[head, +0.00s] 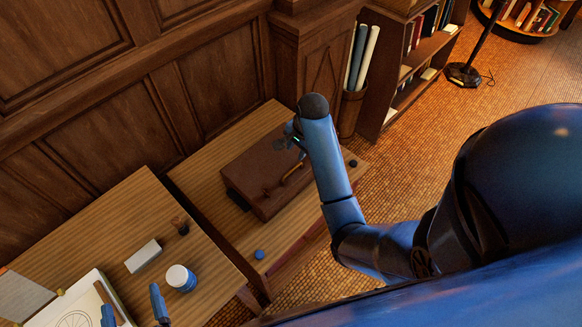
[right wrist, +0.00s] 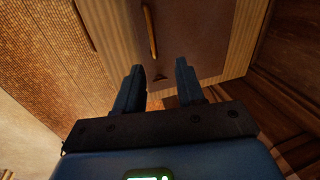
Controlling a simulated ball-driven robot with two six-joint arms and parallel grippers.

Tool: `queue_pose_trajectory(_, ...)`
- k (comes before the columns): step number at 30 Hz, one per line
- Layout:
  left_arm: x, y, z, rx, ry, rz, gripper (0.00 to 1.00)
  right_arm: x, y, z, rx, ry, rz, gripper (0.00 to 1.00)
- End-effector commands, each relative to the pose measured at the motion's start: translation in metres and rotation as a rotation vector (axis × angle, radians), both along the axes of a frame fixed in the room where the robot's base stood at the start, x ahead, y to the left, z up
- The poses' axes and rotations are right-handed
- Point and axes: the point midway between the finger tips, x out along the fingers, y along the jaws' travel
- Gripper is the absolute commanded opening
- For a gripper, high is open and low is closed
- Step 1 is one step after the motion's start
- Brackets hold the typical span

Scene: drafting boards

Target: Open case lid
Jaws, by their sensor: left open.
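A brown case (head: 247,168) lies on the wooden table on the right, and its lid looks shut. A slim tan handle (head: 296,172) shows on it. In the right wrist view the case (right wrist: 192,40) lies beyond my fingers, with the handle (right wrist: 151,32) and a small dark triangular piece (right wrist: 160,77) near the fingertips. My right gripper (right wrist: 159,72) is open and empty above the case; in the head view my right arm hides part of the case. My left gripper (head: 133,302) is open at the bottom left, over the drafting table and away from the case.
The left table holds a white jar (head: 181,277), a pale block (head: 143,256), a small brown block (head: 180,225) and a drawing board (head: 75,312). A blue knob-like piece (head: 259,254) is at the case table's front. Panelled wall stands behind; a bin of rolled paper (head: 351,108) stands at the back.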

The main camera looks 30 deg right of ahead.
Motion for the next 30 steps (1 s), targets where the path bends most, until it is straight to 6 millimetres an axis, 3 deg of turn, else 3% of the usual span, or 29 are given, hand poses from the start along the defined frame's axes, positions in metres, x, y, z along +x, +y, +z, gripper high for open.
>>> queue_pose_trajectory(3, 0.0, 0.0, 0.0, 0.0, 0.0, 0.0, 0.93, -0.009, 0.002, -0.003, 0.016, 0.048, -0.041, 0.38)
queue_pose_trajectory(8, 0.0, 0.0, 0.002, 0.0, 0.0, 0.0, 0.93, -0.008, 0.002, -0.013, 0.02, 0.051, -0.058, 0.38)
queue_pose_trajectory(21, 0.0, 0.0, 0.01, 0.0, 0.0, 0.0, 0.93, 0.004, 0.006, -0.078, 0.018, 0.05, -0.056, 0.38)
queue_pose_trajectory(30, 0.0, 0.0, 0.011, 0.0, 0.0, 0.0, 0.93, 0.01, 0.008, -0.104, 0.019, 0.046, -0.056, 0.38)
